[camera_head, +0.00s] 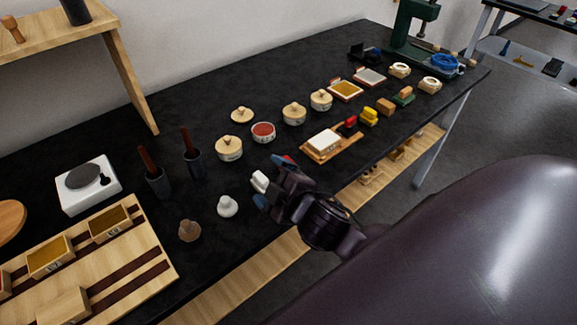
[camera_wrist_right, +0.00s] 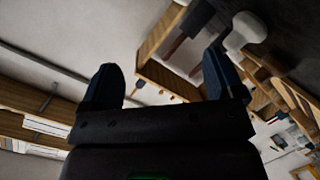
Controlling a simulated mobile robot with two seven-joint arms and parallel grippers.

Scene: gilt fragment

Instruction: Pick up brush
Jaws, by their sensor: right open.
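Two upright dark grey pieces with reddish-brown handles, (camera_head: 157,180) and (camera_head: 193,164), stand on the black table left of centre. They may be brushes or brushes in holders; I cannot tell which. One also shows at the top of the right wrist view (camera_wrist_right: 196,17). My right gripper (camera_head: 271,181) is open over the table's front part, to the right of both pieces and apart from them. Its dark blue fingers (camera_wrist_right: 162,82) have nothing clearly held between them. A small white shape (camera_head: 260,182) shows by the fingers; I cannot tell what it is. My left gripper is out of view.
A white knob-shaped piece (camera_head: 227,206) and a brown one (camera_head: 189,231) stand near the gripper. A wooden tray (camera_head: 146,258) and white scale (camera_head: 88,186) lie left. A green press (camera_head: 410,30) stands far right.

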